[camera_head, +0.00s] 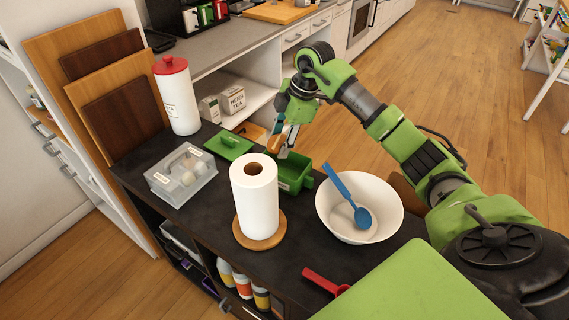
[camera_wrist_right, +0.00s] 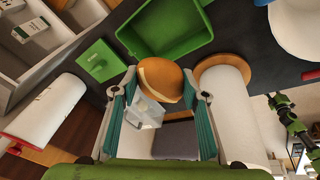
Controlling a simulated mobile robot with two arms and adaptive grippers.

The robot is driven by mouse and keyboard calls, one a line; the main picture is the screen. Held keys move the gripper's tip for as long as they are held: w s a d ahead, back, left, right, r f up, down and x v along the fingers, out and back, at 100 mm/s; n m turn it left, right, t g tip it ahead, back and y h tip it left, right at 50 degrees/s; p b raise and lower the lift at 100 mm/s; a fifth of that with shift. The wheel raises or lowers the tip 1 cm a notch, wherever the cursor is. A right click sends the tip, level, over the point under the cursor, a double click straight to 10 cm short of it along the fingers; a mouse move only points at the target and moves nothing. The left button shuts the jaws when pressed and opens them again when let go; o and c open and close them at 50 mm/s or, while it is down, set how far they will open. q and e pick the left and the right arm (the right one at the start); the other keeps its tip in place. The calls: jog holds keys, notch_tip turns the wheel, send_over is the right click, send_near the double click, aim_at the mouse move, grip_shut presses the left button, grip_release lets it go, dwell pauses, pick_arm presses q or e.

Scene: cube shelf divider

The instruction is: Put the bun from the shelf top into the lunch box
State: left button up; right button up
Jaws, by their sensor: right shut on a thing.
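My right gripper (camera_head: 284,141) is shut on the round golden-brown bun (camera_head: 274,144). It holds the bun above the dark shelf top, close to the open lunch box. In the right wrist view the bun (camera_wrist_right: 160,79) sits between the two fingertips. The green lunch box (camera_head: 307,181) stands open behind the paper towel roll; its inside is partly hidden in the head view. The box (camera_wrist_right: 150,45) looks empty in the right wrist view, just beyond the bun. Its green lid (camera_head: 226,149) lies apart to the left. My left gripper is not in view.
A paper towel roll (camera_head: 255,200) on a wooden base stands in front of the box. A white bowl (camera_head: 335,222) with a blue spoon (camera_head: 344,190) is to its right. A clear container (camera_head: 170,187) and a red-lidded canister (camera_head: 180,105) are left. A red-handled utensil (camera_head: 322,281) lies in front.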

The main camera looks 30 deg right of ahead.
notch_tip(320, 180, down, 7)
jog(key=shift+r+p, duration=0.2)
jog(key=shift+p, duration=0.2)
jog(key=shift+f, duration=0.1)
jog(key=shift+f, duration=0.45)
jog(key=shift+s+a, duration=0.1)
jog(key=shift+s, duration=0.05)
jog(key=shift+c, duration=0.2)
jog(key=o, duration=0.9)
jog(key=shift+f, duration=0.1)
jog(key=shift+o, duration=1.2)
jog(key=shift+f, duration=0.15)
jog(key=shift+r, duration=0.2)
